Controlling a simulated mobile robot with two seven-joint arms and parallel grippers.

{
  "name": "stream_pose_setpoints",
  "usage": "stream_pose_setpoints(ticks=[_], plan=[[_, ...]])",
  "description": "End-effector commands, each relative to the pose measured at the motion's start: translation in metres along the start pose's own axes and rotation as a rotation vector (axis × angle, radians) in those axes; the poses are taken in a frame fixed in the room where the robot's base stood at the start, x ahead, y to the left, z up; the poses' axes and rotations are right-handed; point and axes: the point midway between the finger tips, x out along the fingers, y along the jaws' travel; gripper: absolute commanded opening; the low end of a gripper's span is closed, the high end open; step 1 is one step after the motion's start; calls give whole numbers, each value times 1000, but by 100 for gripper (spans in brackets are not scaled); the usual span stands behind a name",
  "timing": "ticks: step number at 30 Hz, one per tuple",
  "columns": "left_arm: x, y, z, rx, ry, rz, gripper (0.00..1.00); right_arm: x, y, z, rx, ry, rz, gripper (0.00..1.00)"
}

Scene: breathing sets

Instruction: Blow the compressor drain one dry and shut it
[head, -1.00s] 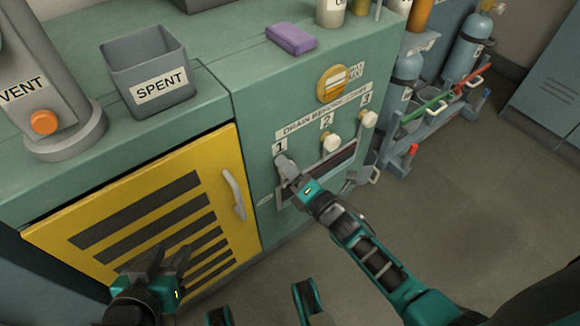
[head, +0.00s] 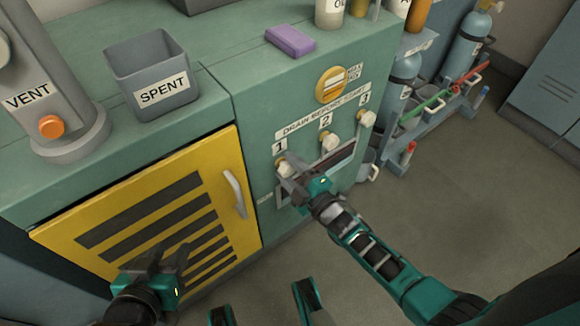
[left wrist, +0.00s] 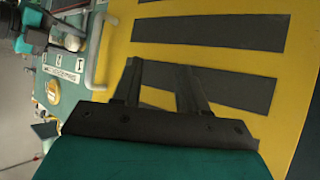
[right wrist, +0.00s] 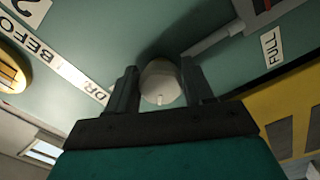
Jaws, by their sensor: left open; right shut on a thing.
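The compressor's green front carries a row of pale drain knobs under a "DRAIN BEFORE START" label (head: 322,111). Drain knob 1 (head: 285,169) is at the left, partly covered by my right gripper (head: 292,183). In the right wrist view drain knob 1 (right wrist: 160,83) sits between the two fingers, and the right gripper (right wrist: 162,90) is shut on it. Knob 2 (head: 331,142) and knob 3 (head: 367,118) are free. My left gripper (head: 168,258) is open and empty in front of the yellow striped door; the left wrist view shows its spread fingers (left wrist: 160,85).
The yellow door (head: 120,222) has a grey handle (head: 235,193). A dark slot (head: 342,160) lies below the knobs. A "SPENT" bin (head: 150,72), a purple block (head: 290,39) and a "VENT" post (head: 50,90) stand on top.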

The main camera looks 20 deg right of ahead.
Motion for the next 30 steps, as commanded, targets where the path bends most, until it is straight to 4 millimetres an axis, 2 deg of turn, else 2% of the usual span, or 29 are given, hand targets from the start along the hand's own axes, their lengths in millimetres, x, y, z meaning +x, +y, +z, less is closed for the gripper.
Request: stream_pose_setpoints(ticks=[18, 30], plan=[[-4, -2, -5, 2, 9, -5, 43, -1, -3, 0, 576, -1, -1, 21], [-5, -2, -5, 3, 6, -7, 43, -1, -4, -1, 827, -2, -1, 21]])
